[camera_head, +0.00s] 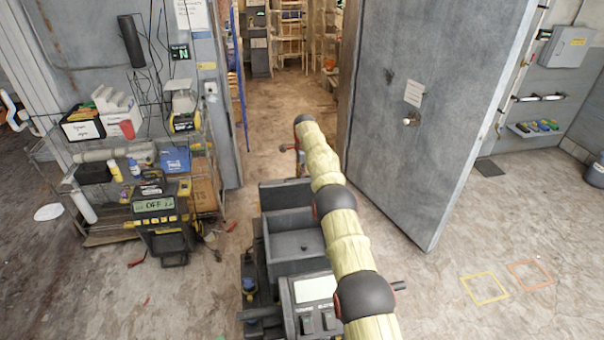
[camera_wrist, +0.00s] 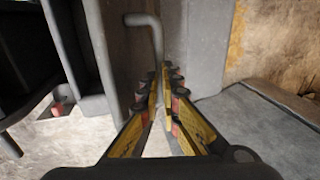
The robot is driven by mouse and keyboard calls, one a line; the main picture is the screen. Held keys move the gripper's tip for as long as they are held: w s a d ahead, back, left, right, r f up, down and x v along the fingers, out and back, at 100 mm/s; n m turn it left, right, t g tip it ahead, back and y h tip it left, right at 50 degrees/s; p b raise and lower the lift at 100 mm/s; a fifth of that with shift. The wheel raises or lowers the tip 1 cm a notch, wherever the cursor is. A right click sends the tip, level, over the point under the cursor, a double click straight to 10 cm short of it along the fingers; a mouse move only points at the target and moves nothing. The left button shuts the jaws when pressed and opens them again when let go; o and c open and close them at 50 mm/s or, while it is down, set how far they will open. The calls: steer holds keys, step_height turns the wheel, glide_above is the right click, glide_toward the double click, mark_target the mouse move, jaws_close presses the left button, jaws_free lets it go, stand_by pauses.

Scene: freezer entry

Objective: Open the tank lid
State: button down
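In the wrist view, the two yellow-and-black fingers of my gripper (camera_wrist: 159,78) lean close together at the tips, with a thin gap between them. I cannot tell whether they are open or shut. A grey bent rod (camera_wrist: 155,32) shows just beyond the tips, and its lower end is hidden behind them. I cannot tell whether they touch it. In the head view, my yellow-sleeved arm reaches forward toward the doorway, and its far end hides what is below. No tank lid can be made out for sure. A dark rounded vessel (camera_head: 596,172) is cut off at the right edge.
A large grey door (camera_head: 425,110) stands open right of my arm. A cluttered wire shelf (camera_head: 120,185) is at the left. A wall box (camera_head: 567,46) hangs at the far right. The floor at right is mostly clear, with yellow (camera_head: 483,287) and orange (camera_head: 530,274) marked squares.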

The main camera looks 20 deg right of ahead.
steer(key=f, duration=0.2)
steer(key=shift+s+a+f, duration=0.1)
steer(key=shift+s+f, duration=0.3)
steer(key=c, duration=2.3)
jaws_free()
steer(key=shift+o, duration=1.2)
steer(key=shift+w+f+g, duration=0.2)
steer(key=shift+f+g, duration=0.05)
steer(key=shift+g, duration=0.05)
steer(key=shift+o, duration=0.7)
steer(key=shift+w, duration=0.35)
steer(key=shift+o, duration=0.2)
steer(key=shift+w+r, duration=0.1)
steer(key=shift+s+r, duration=0.3)
steer(key=shift+r, duration=0.15)
steer(key=shift+w, duration=0.25)
step_height(320, 180, up, 12)
steer(key=s, duration=0.2)
steer(key=shift+s+a, duration=0.15)
steer(key=shift+s, duration=0.25)
steer(key=shift+f, duration=0.1)
steer(key=shift+c, duration=0.4)
